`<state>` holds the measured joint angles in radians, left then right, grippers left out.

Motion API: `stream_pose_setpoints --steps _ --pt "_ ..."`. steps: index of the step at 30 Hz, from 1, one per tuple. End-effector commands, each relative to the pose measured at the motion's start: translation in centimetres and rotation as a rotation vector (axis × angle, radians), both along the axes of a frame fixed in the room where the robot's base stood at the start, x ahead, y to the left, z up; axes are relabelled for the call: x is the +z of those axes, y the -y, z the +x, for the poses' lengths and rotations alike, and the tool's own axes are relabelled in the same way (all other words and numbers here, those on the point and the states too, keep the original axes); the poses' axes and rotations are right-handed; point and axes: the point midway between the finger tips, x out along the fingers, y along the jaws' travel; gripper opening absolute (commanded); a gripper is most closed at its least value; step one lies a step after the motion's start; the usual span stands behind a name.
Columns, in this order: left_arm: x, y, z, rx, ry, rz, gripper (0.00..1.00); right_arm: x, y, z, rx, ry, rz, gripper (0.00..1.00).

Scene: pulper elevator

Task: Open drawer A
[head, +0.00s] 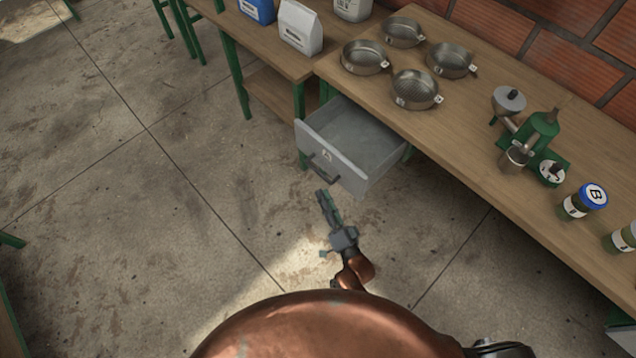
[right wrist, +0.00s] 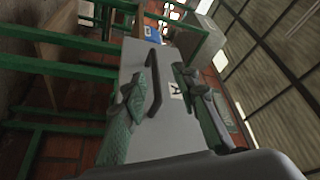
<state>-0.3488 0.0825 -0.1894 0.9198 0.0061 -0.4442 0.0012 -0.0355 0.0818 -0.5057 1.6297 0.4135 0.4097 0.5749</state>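Drawer A (head: 352,135) is a grey metal drawer under the wooden table, standing pulled out with its empty inside showing. Its front (head: 312,149) carries a label and a dark bar handle (head: 323,168). My right gripper (head: 327,198) is just in front of the drawer, close to the handle. In the right wrist view the label reads A (right wrist: 175,89), and the handle (right wrist: 153,83) shows between the two spread fingers of my right gripper (right wrist: 160,88). The fingers look open, with gaps beside the handle. My left gripper is not in view.
The wooden table (head: 470,125) holds several metal sieves (head: 416,90), a green hand pulper (head: 541,132) and a jar marked B (head: 585,201). A side table at the back holds a white bag (head: 300,28). The concrete floor (head: 130,220) to the left is clear.

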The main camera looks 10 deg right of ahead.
Motion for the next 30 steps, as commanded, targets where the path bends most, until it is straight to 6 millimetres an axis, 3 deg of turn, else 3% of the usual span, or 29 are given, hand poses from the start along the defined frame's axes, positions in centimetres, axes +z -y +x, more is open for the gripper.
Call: stream_pose_setpoints --steps 3,9,27,30 --pt "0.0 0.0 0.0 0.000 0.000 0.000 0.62 -0.5 0.7 -1.9 0.000 -0.001 -0.001 0.27" --pt "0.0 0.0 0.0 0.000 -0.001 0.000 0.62 -0.8 1.2 -3.4 -0.001 0.002 0.000 0.27" --pt "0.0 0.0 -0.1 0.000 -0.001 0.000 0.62 -0.8 1.2 -3.5 0.000 0.000 -0.001 0.27" --pt "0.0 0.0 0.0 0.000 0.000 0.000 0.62 -1.9 1.4 -3.6 -0.001 -0.019 -0.025 0.27"
